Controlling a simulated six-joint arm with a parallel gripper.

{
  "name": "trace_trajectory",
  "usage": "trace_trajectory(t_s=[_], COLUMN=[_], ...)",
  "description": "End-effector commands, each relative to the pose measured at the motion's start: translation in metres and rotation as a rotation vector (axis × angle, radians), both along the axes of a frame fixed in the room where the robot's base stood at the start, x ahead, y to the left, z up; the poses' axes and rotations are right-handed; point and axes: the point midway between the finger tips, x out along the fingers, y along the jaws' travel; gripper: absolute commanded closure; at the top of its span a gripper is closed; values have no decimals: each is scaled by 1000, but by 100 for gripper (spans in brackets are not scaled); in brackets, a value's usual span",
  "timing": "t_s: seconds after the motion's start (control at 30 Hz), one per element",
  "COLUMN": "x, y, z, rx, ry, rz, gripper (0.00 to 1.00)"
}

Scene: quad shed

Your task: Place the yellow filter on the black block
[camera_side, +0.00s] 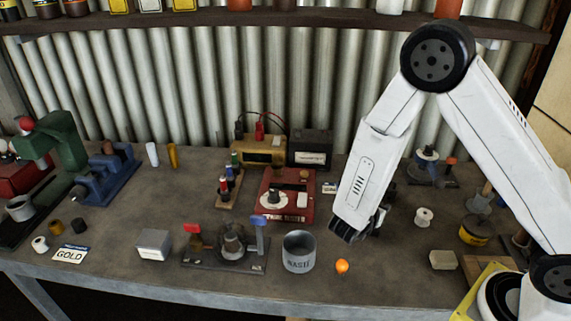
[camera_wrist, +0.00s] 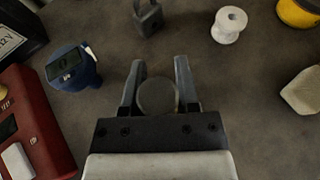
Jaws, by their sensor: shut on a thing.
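My gripper (camera_wrist: 160,82) points down over the bench, right of the red device; its tip (camera_side: 356,230) is dark in the side view. It is shut on a round grey-brown thing (camera_wrist: 157,97), seen from above between the two fingers. Its colour does not show as clear yellow, so I cannot tell that it is the yellow filter. In the side view the held thing is hidden. A black block (camera_side: 311,150) with a white label stands at the back of the bench; its corner shows at the wrist view's upper left (camera_wrist: 18,32). Its top looks clear.
A red device (camera_side: 284,196) and a yellow-brown box (camera_side: 259,150) stand beside the black block. A blue meter (camera_wrist: 73,68), white spool (camera_wrist: 229,24), yellow tin (camera_wrist: 300,12) and pale block (camera_wrist: 303,90) surround my gripper. A grey cup (camera_side: 299,252) stands at the front.

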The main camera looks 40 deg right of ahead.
Motion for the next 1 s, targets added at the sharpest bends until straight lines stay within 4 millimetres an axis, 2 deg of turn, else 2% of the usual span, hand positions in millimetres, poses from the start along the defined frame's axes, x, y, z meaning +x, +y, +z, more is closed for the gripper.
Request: trace_trajectory(t_s=[0.17,0.43,0.47,0.53,0.57,1.0], x=[0,0,0,0,0,0], y=[0,0,0,0,0,3], z=[-12,-13,-13,-13,-13,-12], rx=[0,0,0,0,0,0], ry=[0,-1,-1,-1,-1,-1], rz=[0,0,0,0,0,1], gripper=[100,100,51,29,26,26])
